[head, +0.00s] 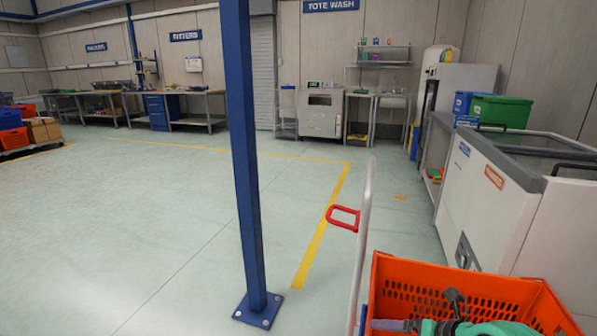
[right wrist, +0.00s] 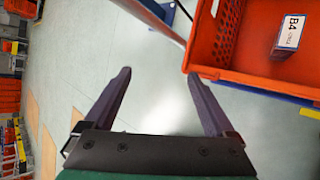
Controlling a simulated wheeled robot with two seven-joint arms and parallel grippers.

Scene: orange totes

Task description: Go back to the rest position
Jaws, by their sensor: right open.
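My right gripper (right wrist: 157,74) is open and empty in the right wrist view, its two dark purple fingers spread apart over pale floor. In the head view part of my right arm and gripper shows at the bottom right, in front of the orange tote (head: 455,272). The tote also shows at the right of the right wrist view (right wrist: 208,48), beside the right finger, with a box labelled B4 (right wrist: 288,38) in it. My left gripper is not in view.
A blue post (head: 246,150) stands on the floor ahead. A white chest freezer (head: 490,205) stands at the right. The floor at the left is open.

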